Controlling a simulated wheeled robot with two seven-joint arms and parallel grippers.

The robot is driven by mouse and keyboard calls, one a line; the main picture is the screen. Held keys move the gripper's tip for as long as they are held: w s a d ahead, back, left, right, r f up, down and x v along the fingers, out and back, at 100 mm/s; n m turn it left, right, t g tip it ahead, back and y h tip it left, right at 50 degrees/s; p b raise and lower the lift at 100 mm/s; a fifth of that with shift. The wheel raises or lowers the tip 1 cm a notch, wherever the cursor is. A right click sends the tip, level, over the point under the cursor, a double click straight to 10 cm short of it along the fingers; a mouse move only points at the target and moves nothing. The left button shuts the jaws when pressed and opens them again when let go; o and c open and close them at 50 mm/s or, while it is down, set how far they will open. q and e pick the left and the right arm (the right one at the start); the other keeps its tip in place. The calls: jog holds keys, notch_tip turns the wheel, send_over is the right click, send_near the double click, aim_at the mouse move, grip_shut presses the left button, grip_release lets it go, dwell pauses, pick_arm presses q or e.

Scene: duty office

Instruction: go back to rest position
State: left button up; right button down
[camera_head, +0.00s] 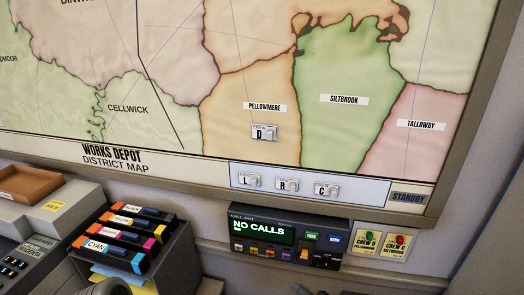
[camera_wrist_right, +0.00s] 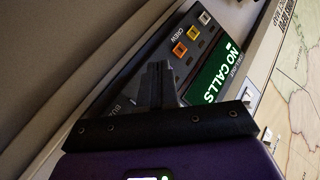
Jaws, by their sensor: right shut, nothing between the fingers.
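My right gripper (camera_wrist_right: 158,85) shows in the right wrist view with its dark fingers together and nothing between them. It is in front of the call-out panel (camera_wrist_right: 190,50), near its lit buttons. I cannot tell whether it touches the panel. In the head view, a small dark shape at the bottom edge below the panel (camera_head: 276,226) may be this gripper's tip. My left gripper is not seen in either view.
The district map (camera_head: 240,95) fills the wall, with magnet D (camera_head: 264,132) on Pellowmere and magnets L, R and C on the strip below.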

jog(key=s+a+f+g+b, duration=0.1)
jog(key=s+a+f+g, duration=0.15)
jog(key=f, duration=0.25)
jog(key=s+a+f+g+h+b, duration=0.1)
jog(key=s+f+g, duration=0.15)
jog(key=f, duration=0.35)
jog(key=s+a+f+g+b, duration=0.1)
jog(key=s+a+f, duration=0.1)
jog(key=s+f, duration=0.25)
jog(key=s+f+g+h+b, duration=0.2)
jog(key=s+f+g, duration=0.5)
jog(key=s+f, duration=0.3)
jog(key=s, duration=0.3)
jog(key=shift+d+f+m, duration=0.4)
